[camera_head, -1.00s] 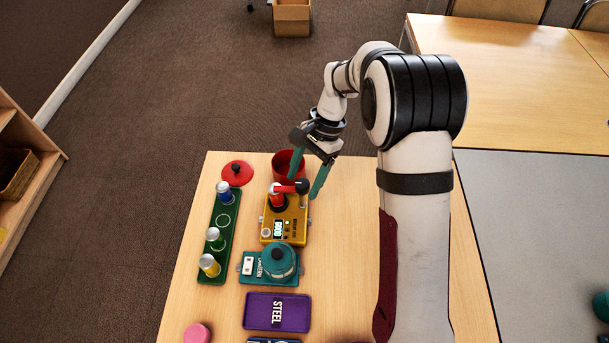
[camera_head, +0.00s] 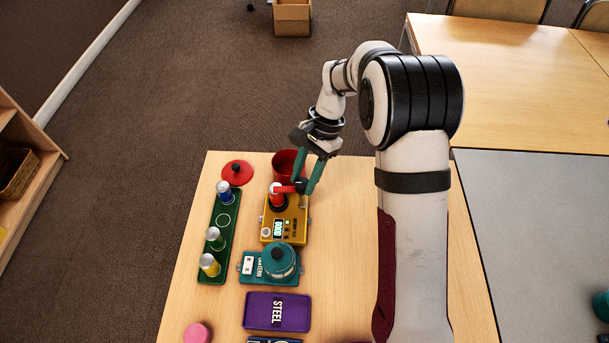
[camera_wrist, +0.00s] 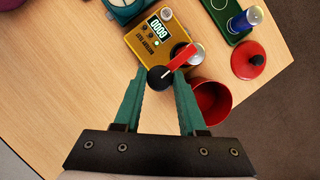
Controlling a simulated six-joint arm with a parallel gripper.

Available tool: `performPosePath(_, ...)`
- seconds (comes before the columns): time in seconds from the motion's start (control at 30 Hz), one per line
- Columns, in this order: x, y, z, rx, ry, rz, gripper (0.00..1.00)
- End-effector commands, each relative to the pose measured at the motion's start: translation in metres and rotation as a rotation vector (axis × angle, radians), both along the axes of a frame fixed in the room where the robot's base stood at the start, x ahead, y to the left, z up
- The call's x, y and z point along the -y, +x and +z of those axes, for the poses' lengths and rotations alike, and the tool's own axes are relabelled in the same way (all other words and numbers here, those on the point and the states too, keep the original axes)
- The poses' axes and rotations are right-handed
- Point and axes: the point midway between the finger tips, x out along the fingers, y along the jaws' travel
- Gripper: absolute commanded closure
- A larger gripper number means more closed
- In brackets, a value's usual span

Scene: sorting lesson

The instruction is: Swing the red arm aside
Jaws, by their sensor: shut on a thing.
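The red arm (camera_head: 285,189) sits on top of the yellow box (camera_head: 284,225) with a small digital display. The wrist view shows the red arm (camera_wrist: 182,57) reaching away from the knob across the box. Part of the knob is hidden by a finger in the head view.
A red cup (camera_head: 285,161) stands close behind the box. A red lid (camera_head: 237,173) lies at the back left. A teal lantern unit (camera_head: 256,277) and a purple tray (camera_head: 258,322) are nearer.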

Motion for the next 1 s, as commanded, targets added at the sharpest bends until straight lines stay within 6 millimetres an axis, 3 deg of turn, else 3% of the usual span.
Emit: performPosePath(1.0, -0.005, 0.0022, 0.0003, 0.001, -0.001, 0.891, 1.0)
